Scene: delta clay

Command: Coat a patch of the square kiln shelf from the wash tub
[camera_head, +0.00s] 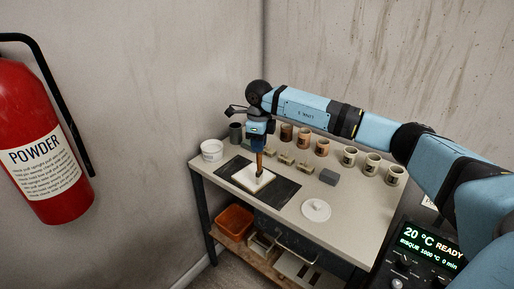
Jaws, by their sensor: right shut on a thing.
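My right gripper (257,141) points down over the table, shut on a brush (259,161) with a brown handle. The brush stands nearly upright. Its dark tip is over the pale square kiln shelf (244,183), and it looks to be touching it, though the view is too small to be sure. The shelf lies on a dark mat (286,190). The white wash tub (211,151) stands open at the table's left end, left of the gripper. I cannot make out any coated patch on the shelf. My left gripper is not in view.
A white round lid (316,210) lies right of the mat. An orange bin (235,221) sits below. The table's front right is clear.

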